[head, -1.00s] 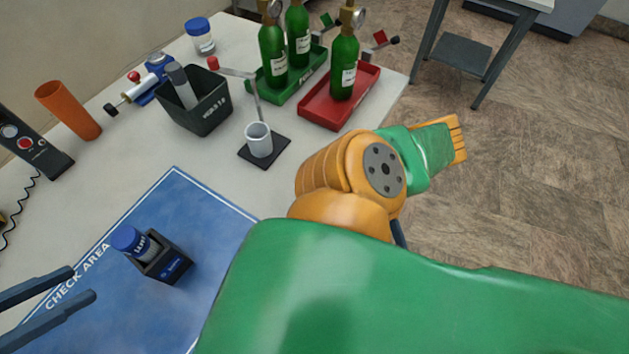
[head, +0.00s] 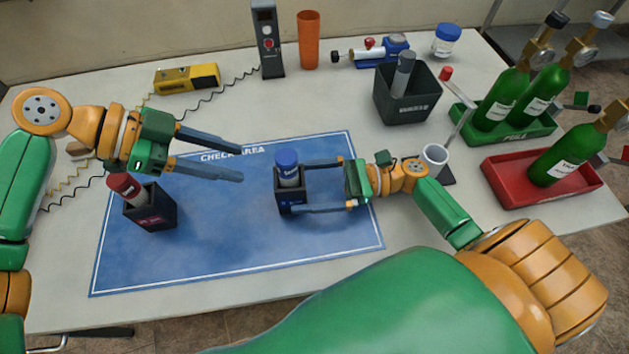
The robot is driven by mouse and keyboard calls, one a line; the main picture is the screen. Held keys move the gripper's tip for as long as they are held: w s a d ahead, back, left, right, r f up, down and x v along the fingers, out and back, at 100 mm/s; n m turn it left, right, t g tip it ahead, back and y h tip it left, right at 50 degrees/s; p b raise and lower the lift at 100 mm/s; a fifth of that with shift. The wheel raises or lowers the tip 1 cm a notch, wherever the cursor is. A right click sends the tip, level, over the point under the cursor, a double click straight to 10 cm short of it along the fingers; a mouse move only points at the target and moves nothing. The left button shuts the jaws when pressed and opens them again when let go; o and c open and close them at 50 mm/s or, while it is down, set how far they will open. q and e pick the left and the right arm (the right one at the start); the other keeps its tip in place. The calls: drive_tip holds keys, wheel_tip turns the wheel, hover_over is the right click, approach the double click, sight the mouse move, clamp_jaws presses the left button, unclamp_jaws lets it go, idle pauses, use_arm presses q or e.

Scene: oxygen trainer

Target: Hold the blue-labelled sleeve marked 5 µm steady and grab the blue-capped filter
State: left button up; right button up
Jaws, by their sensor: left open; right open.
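The blue-capped filter (head: 288,168) stands upright in a dark sleeve with a blue label (head: 290,201), on the blue mat (head: 240,255) marked CHECK AREA. The print on the label is too small to read. My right gripper (head: 290,186) is open, coming from the right, with its two fingers reaching to the far and near sides of the sleeve and filter; contact cannot be told. My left gripper (head: 241,162) is open and empty above the mat, left of the filter, its fingertips pointing right.
A red-capped filter (head: 127,189) stands in a red-labelled sleeve (head: 152,212) under my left gripper. A black bin (head: 408,100), a white cup (head: 433,159), a red tray (head: 530,182) and a green tray (head: 500,128) with green cylinders stand to the right. The mat's front is clear.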

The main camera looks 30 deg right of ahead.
sight(275, 190)
drive_tip(key=x, duration=0.6)
drive_tip(key=shift+s, duration=0.1)
drive_tip(key=c, duration=1.4)
drive_tip(key=shift+c, duration=0.2)
